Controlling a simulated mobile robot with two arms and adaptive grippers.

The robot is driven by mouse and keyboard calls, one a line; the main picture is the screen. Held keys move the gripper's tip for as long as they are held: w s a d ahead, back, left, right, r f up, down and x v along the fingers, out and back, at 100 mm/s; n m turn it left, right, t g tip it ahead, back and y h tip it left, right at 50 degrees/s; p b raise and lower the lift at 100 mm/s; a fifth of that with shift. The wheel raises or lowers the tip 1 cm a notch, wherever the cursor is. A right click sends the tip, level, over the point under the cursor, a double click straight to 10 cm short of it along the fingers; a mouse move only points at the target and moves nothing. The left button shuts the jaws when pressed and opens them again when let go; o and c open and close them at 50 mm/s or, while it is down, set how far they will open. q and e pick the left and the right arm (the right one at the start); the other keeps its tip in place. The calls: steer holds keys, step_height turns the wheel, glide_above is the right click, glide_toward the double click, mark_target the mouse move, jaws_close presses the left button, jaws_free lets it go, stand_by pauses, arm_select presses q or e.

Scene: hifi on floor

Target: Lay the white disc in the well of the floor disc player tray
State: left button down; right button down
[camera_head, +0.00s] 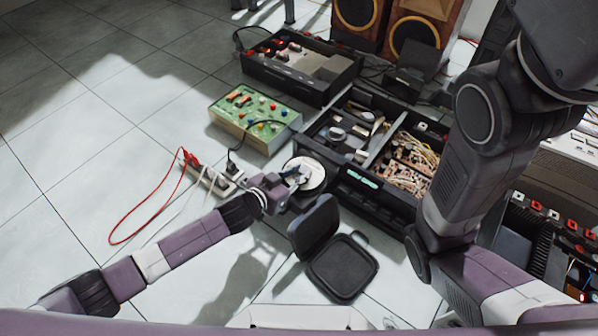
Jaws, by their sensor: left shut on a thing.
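The white disc (313,174) is at the middle of the head view, over the dark tray (298,204) that juts from the front of the floor disc player. My left gripper (290,179) comes in from the left and is shut on the disc's near left edge. The disc and the gripper hide most of the tray and its well. I cannot tell whether the disc touches the tray. The disc player (385,190) is a black open-topped unit with a lit green display and wiring inside. My right gripper is not in view; only my right arm's links show.
An open black case (342,268) lies in front of the tray. A power strip (212,182) with red and white cables is at its left. Behind are a green board box (254,115), a black open unit (300,66) and speakers (416,35).

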arm_select(q)
steer(key=shift+f, duration=0.55)
stand_by(0.6)
steer(key=c, duration=1.6)
jaws_free()
steer(key=v, duration=1.2)
steer(key=shift+a, duration=0.1)
